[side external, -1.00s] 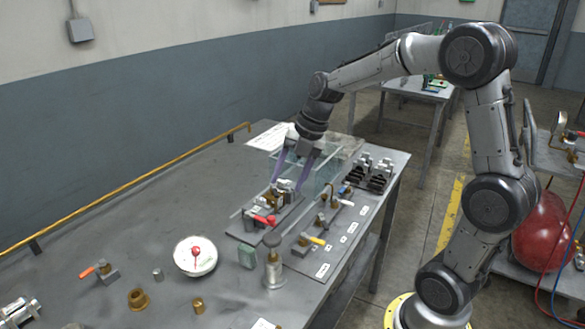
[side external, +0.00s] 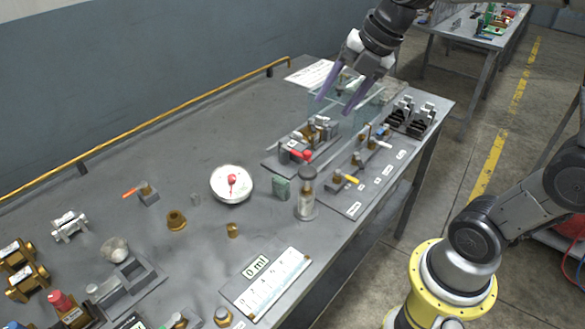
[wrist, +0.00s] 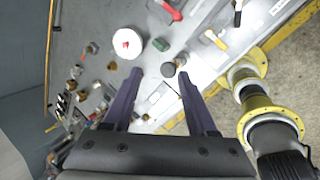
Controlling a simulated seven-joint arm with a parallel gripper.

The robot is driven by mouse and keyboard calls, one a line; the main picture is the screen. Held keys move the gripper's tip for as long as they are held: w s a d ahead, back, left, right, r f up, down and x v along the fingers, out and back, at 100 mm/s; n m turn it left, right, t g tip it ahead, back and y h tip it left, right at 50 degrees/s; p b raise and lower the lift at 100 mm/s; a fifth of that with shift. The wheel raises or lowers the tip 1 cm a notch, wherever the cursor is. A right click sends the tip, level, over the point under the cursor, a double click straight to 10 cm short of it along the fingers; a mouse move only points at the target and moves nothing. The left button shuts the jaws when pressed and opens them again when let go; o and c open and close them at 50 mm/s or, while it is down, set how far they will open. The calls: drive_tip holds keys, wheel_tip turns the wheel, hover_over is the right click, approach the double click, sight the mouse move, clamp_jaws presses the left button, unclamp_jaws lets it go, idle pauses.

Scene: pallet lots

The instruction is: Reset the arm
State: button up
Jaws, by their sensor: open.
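My gripper (side external: 337,104) is open and empty, in the air above the far part of the workbench (side external: 130,235). Its two purple fingers point down and sit clear above the brass valve assembly (side external: 318,130) with a red handle on a grey plate, near a clear panel (side external: 375,108). In the wrist view my gripper (wrist: 160,74) shows both fingers spread, with nothing between them. The white round dish with a red knob (wrist: 127,43) and a dark-capped cylinder (wrist: 168,69) show beyond the fingertips.
A green block (side external: 281,189) and an upright capped cylinder (side external: 306,195) stand near the dish. A plate with a yellow-handled valve (side external: 350,181) lies at the right edge. A card marked 0 ml (side external: 265,285) lies in front. A yellow rail (side external: 180,120) runs along the back.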

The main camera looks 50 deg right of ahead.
drive_tip(key=s+a+f+m, duration=0.1)
drive_tip(key=s+f+m, duration=0.1)
drive_tip(key=s+m, duration=0.5)
drive_tip(key=s+a+f+m+h, duration=0.1)
drive_tip(key=s+f+m, duration=0.2)
drive_tip(key=s+m, duration=0.5)
drive_tip(key=shift+s+m+t+h, duration=0.15)
drive_tip(key=shift+m+t+h, duration=0.15)
drive_tip(key=shift+m, duration=4.2)
